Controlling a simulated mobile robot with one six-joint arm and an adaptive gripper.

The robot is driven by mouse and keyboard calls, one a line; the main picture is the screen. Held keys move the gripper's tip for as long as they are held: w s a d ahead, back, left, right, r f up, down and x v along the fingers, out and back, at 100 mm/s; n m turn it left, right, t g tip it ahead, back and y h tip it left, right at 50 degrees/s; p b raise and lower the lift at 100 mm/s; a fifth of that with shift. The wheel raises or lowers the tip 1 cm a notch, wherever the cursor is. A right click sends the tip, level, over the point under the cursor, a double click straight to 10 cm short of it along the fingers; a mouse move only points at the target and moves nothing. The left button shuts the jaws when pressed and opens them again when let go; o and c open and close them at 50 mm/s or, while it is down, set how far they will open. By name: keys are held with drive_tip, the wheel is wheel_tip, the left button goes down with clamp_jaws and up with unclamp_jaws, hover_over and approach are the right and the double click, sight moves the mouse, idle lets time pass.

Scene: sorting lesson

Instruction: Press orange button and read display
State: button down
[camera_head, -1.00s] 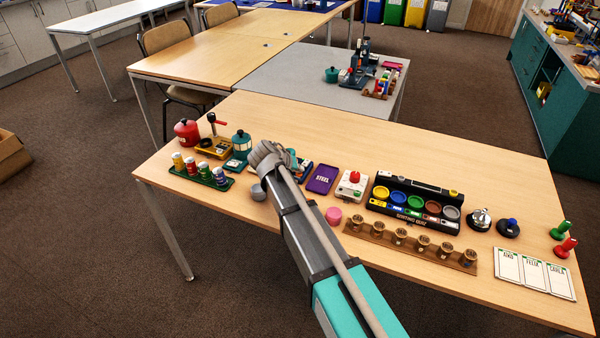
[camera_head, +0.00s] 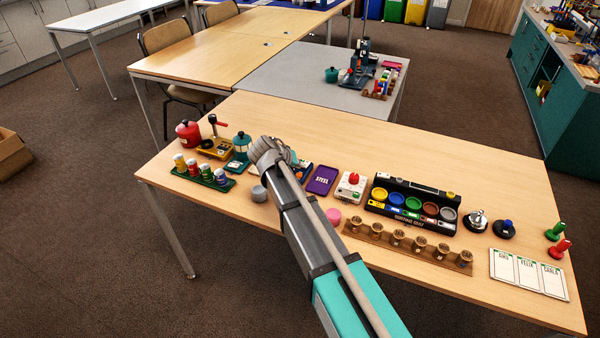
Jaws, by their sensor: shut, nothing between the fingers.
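My gripper (camera_head: 270,152) is at the end of my arm, over the left half of the near table. It is shut, with nothing seen in it; its fingertips are mostly hidden by the wrist. A dark blue device (camera_head: 304,172) shows only partly behind it. I cannot make out an orange button or a readable display; my gripper and arm cover part of that area. A white box with a red dome button (camera_head: 352,180) stands right of the purple STEEL tray (camera_head: 322,180), apart from my gripper. The black sorting quiz unit (camera_head: 450,208) with coloured cups is further right.
Left of my gripper are a teal lantern (camera_head: 241,146), a yellow device (camera_head: 213,148), a red pot (camera_head: 188,133) and a green rack of small cans (camera_head: 203,178). A wooden cup rack (camera_head: 380,238) lies at the front. The table's back strip is clear.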

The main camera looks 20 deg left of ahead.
sight(298, 175)
drive_tip(key=shift+r+p, duration=1.6)
drive_tip(key=shift+r, duration=0.3)
